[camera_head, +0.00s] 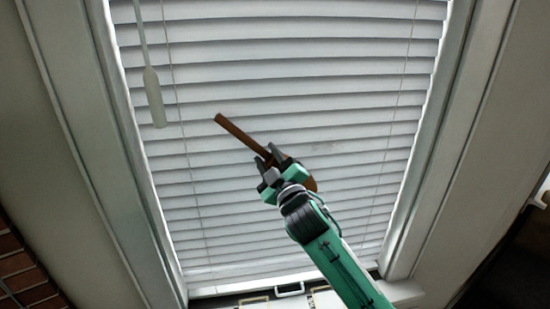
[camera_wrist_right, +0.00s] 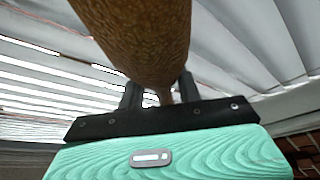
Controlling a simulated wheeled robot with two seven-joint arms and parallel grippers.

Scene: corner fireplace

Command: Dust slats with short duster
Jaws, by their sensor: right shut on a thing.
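The slats (camera_head: 300,75) are a large white window blind that fills the middle of the head view; a faint grey smudge shows to the right of my right gripper. My right gripper (camera_head: 270,157) is shut on the short duster. The duster's brown stick (camera_head: 238,134) points up and left from the jaws, and a brown end shows to their lower right. In the right wrist view the duster's fuzzy brown head (camera_wrist_right: 140,35) looms close, with its narrow part between the fingers (camera_wrist_right: 160,92). I cannot tell whether the duster touches the slats. My left gripper is out of view.
A pale wand (camera_head: 154,98) hangs before the blind at the upper left, and thin cords run down it. Wide frame boards (camera_head: 85,165) border both sides. A sill with a dark handle (camera_head: 290,288) lies below. Brick (camera_head: 22,270) shows at the lower left.

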